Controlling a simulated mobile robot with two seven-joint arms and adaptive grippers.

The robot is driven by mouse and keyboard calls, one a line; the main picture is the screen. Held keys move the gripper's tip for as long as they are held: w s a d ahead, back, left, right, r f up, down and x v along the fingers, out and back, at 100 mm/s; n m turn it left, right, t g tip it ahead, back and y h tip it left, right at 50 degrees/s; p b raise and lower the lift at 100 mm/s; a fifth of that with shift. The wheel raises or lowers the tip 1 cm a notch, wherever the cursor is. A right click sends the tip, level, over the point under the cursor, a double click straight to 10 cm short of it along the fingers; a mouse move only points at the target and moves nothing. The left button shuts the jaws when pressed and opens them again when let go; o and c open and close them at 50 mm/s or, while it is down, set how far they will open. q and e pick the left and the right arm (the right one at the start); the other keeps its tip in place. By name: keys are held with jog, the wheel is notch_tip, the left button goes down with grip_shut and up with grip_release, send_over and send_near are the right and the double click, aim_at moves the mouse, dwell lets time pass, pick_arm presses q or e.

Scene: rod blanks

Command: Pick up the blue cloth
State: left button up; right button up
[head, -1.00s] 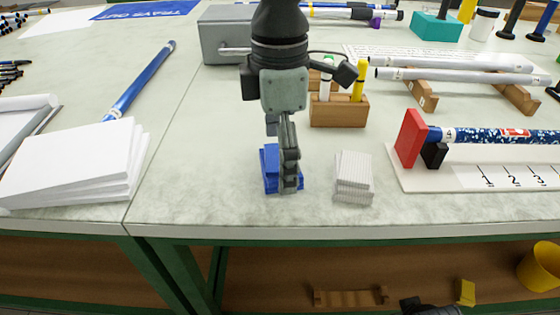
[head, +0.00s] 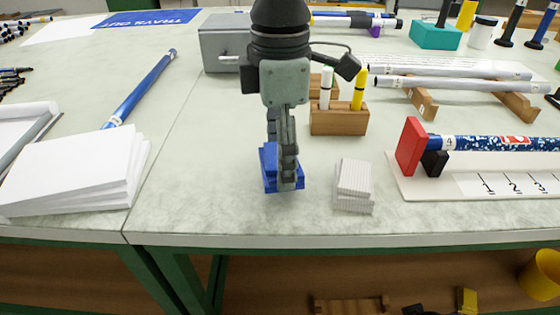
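The blue cloth (head: 270,172), folded into a small layered stack, is near the front edge of the table, just left of centre. My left gripper (head: 287,178) points straight down at it, its fingers seen nearly edge-on. The near finger covers the right middle part of the cloth. The far finger is mostly hidden. The cloth keeps its place at the fingertips as they shift against the table, so the gripper appears shut on it. Any gap under the cloth is too small to make out. My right gripper is not in view.
A grey folded stack (head: 353,184) lies close on the right. A wooden marker holder (head: 339,118) stands behind it, and a grey box (head: 219,48) further back. White sheets (head: 70,172) lie left. A red-ended rack (head: 409,146) stands right. The table's front edge (head: 330,241) is near.

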pick_arm(q)
jog(key=shift+r, duration=0.9)
jog(key=s+d+r+b, duration=0.1)
jog(key=s+r, duration=0.6)
jog(key=s, duration=0.4)
jog(key=shift+s+d+r, duration=0.15)
jog(key=shift+s+d, duration=0.15)
jog(key=shift+d, duration=0.1)
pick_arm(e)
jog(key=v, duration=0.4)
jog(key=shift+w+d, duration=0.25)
pick_arm(q)
jog(key=o, duration=0.4)
jog(key=shift+c, duration=1.4)
